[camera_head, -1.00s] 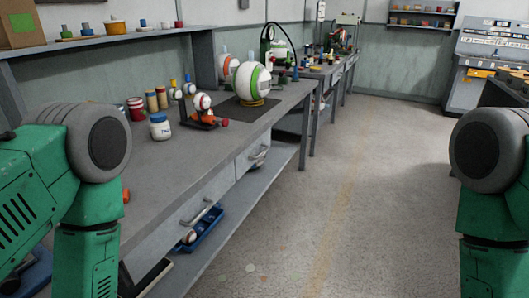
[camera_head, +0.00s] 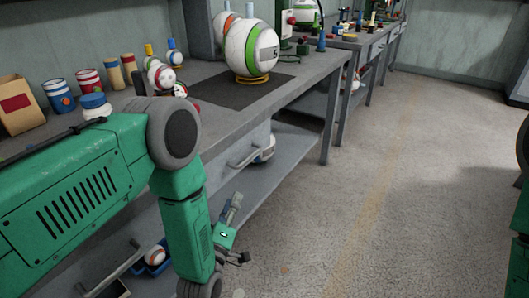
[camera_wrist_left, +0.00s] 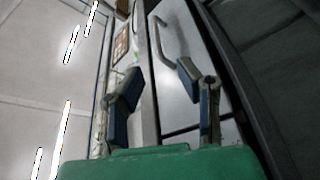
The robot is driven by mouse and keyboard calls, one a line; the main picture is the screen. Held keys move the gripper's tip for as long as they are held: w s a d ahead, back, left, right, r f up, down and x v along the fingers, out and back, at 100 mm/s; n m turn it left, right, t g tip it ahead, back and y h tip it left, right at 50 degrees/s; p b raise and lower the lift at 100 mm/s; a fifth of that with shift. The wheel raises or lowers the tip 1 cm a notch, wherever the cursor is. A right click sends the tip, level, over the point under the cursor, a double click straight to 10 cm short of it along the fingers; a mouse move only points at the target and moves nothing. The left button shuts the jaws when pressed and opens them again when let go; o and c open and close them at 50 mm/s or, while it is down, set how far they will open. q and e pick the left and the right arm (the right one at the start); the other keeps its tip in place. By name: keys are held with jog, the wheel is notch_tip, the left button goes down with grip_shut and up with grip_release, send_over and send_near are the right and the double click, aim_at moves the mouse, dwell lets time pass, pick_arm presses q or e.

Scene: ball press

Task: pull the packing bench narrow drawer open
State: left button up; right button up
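The packing bench (camera_head: 222,117) runs along the left in the head view. Its narrow drawer (camera_head: 256,137) has a grey front with a bar handle (camera_head: 248,156) and looks shut. My left gripper (camera_head: 240,229) is low in front of the bench, below and apart from that handle. In the left wrist view, the two fingers of my left gripper (camera_wrist_left: 161,72) stand apart with nothing between them. Beyond them is a grey drawer front (camera_wrist_left: 178,75) with a curved handle (camera_wrist_left: 165,38); I cannot tell which drawer it is. My right gripper is out of view.
Another bench drawer handle (camera_head: 110,268) lies nearer, at lower left. A lower shelf (camera_head: 270,182) runs under the bench. A white and green ball (camera_head: 251,50) stands on a dark mat (camera_head: 225,93) on top. The floor (camera_head: 370,210) to the right is clear.

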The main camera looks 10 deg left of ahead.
aim_at(248, 158)
pick_arm(q)
jog(key=w+r+b, duration=0.1)
jog(key=w, duration=0.3)
jog(key=w+r+b, duration=0.1)
jog(key=w, duration=0.3)
jog(key=w+r+b, duration=0.1)
jog(key=w, duration=0.4)
jog(key=shift+w+a+r, duration=0.1)
jog(key=shift+w+a, duration=0.1)
jog(key=shift+w, duration=0.4)
jog(key=shift+d, duration=0.1)
jog(key=shift+d, duration=0.15)
grip_shut()
